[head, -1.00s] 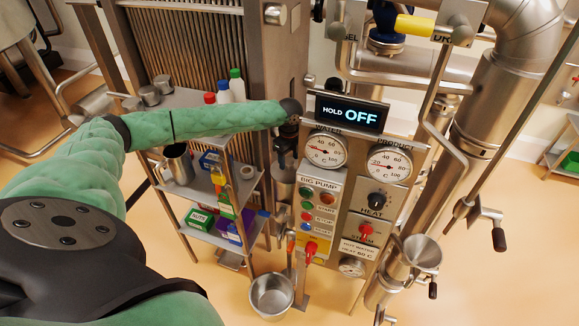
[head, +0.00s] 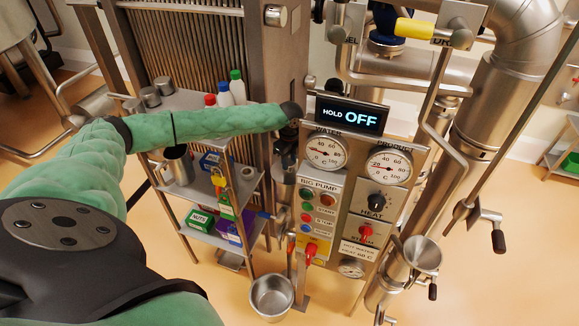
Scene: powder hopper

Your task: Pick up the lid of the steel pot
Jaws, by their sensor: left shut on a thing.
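My left arm comes in from the left in a green sleeve, and its wrist is in front of the machine, left of the display. My left gripper (head: 284,160) points down below the wrist, dark and small. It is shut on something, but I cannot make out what. An open steel pot (head: 272,298) stands low in front of the machine, well below the gripper, with no lid on it. A steel jug (head: 179,166) stands on the rack to the left. I cannot pick out a separate lid. My right gripper is not in view.
The control panel (head: 338,205), with gauges and knobs, is just right of the gripper. A steel rack (head: 190,230) with bottles (head: 237,85), small steel cans (head: 150,97) and boxes is to the left. Pipes (head: 495,100) and handles crowd the right. Floor is open at lower right.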

